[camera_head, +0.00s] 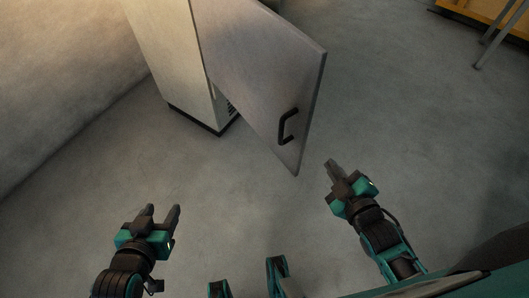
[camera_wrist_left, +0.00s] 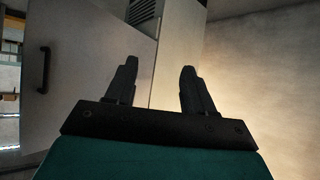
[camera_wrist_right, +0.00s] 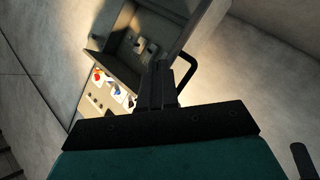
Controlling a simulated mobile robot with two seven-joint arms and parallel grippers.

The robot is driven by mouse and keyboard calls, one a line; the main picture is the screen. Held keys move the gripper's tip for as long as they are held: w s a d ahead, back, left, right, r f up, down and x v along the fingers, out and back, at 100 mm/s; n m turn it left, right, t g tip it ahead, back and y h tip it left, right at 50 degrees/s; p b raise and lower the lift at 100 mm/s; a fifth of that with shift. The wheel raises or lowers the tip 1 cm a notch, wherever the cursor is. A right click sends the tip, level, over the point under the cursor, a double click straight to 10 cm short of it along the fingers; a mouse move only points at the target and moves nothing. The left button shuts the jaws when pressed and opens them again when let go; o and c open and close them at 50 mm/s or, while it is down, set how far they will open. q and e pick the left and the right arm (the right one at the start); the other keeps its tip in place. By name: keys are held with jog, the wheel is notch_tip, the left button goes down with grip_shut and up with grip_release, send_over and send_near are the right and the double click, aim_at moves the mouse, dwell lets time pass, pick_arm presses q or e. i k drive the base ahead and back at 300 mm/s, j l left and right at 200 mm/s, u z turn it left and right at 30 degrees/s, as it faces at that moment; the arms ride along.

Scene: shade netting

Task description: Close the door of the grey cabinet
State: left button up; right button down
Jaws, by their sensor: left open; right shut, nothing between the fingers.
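The grey cabinet (camera_head: 168,55) stands at the upper left of the head view, with its door (camera_head: 258,65) swung wide open to the right. A black bar handle (camera_head: 288,126) is near the door's free edge. The door (camera_wrist_left: 90,45) and handle (camera_wrist_left: 43,70) also show in the left wrist view. My left gripper (camera_head: 163,208) is open and empty, low in front of the cabinet and apart from the door. My right gripper (camera_head: 331,162) is shut and empty, just right of the door's free lower corner. In the right wrist view the handle (camera_wrist_right: 186,72) appears beside its fingertips (camera_wrist_right: 161,64); contact is unclear.
A wall (camera_head: 50,80) runs along the left. A yellow-orange table (camera_head: 490,12) with metal legs is at the top right. The concrete floor (camera_head: 420,110) is clear right of the door.

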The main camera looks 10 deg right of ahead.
aim_at(270, 71)
jog(key=j+z, duration=0.25)
jog(key=j, duration=0.5)
jog(key=j+z, duration=0.25)
jog(key=j, duration=0.45)
